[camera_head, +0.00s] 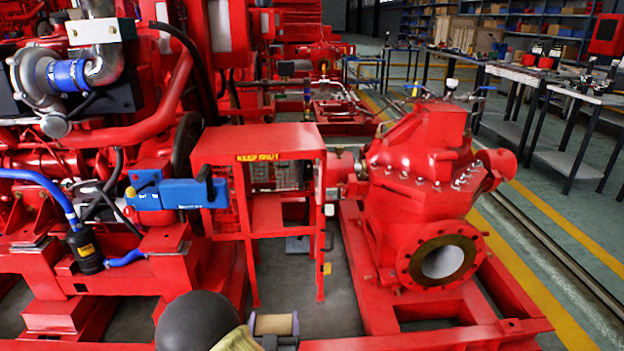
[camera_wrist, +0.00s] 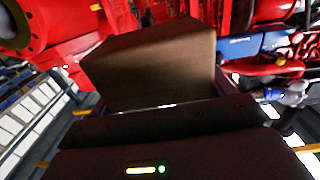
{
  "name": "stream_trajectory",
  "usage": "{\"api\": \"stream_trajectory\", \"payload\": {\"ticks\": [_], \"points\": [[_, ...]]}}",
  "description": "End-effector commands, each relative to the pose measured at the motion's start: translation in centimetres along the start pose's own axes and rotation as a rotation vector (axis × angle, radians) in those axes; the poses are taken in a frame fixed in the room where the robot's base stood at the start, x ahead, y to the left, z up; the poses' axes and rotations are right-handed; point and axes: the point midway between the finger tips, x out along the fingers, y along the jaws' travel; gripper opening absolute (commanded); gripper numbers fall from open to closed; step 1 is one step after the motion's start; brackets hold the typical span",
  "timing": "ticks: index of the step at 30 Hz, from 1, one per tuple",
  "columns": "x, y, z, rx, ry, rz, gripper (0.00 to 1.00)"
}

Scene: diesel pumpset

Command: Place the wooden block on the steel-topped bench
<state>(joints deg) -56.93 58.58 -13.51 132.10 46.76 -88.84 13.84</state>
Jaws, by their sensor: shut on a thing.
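A tan wooden block (camera_head: 273,324) shows at the bottom of the head view, held in the dark jaws of my gripper (camera_head: 276,341). In the wrist view the block (camera_wrist: 155,68) is large and brown, and it juts out beyond my gripper (camera_wrist: 158,106). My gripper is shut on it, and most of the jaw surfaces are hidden. Work benches with pale tops and dark legs stand at the right of the head view; the nearest bench (camera_head: 588,95) carries small items. I cannot tell for sure which bench top is steel.
A red pump (camera_head: 425,150) on a red base frame stands between my gripper and the benches. A red guard stand (camera_head: 258,145) and a red diesel engine (camera_head: 90,200) are ahead and left. Grey floor (camera_head: 520,190) with yellow lines lies open between pump and benches.

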Motion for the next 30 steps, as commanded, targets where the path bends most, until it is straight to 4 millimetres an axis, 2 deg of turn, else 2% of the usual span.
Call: {"api": "stream_trajectory", "payload": {"ticks": [9, 15, 24, 30], "points": [[4.8, 7.9, -1.3, -0.013, 0.002, 0.02, 0.55], [6.8, 13.6, -1.9, -0.012, -0.001, 0.027, 0.55], [7.8, 21.2, -2.5, 0.003, -0.007, 0.044, 0.55], [7.8, 23.8, -2.8, 0.013, -0.009, 0.042, 0.55]]}}
